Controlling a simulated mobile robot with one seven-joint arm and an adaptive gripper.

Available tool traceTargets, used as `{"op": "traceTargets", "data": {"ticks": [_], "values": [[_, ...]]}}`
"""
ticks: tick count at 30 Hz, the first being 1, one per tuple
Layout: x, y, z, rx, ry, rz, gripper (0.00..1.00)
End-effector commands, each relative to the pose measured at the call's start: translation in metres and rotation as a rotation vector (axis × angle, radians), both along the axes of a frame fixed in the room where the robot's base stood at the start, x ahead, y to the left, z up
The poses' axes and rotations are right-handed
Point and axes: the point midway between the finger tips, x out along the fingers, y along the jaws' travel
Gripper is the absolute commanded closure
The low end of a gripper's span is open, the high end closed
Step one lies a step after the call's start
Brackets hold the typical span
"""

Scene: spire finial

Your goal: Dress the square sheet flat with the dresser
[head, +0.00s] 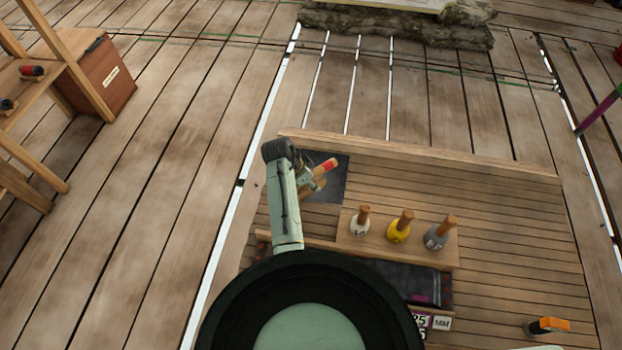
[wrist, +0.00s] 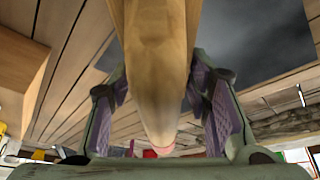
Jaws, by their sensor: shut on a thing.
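The dresser (head: 326,166), a wooden tool with a red band near one end, is held in my gripper (head: 306,182) over the workbench. In the wrist view the dresser's pale wooden body (wrist: 155,50) runs between the two purple-padded fingers of my gripper (wrist: 160,98), which are shut on it. The square sheet (head: 331,190) is dark grey and lies on the bench beside and below the gripper, partly hidden by my arm. In the wrist view the sheet (wrist: 262,42) is at the upper right, behind the dresser. I cannot tell whether the dresser touches the sheet.
A wooden block (head: 376,245) in front holds white (head: 359,225), yellow (head: 399,230) and grey (head: 437,235) tools with wooden handles. A raised board (head: 430,158) edges the bench's back. An orange-topped item (head: 547,325) lies at front right. The bench's right side is mostly clear.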

Motion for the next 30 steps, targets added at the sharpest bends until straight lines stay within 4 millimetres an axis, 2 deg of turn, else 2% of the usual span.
{"op": "traceTargets", "data": {"ticks": [11, 20, 30], "values": [[0.001, 0.0, -0.002, 0.001, -0.002, 0.0, 1.0], [0.0, 0.0, -0.039, 0.001, -0.001, -0.001, 1.0], [0.0, 0.0, -0.035, 0.001, -0.001, -0.001, 1.0]]}}
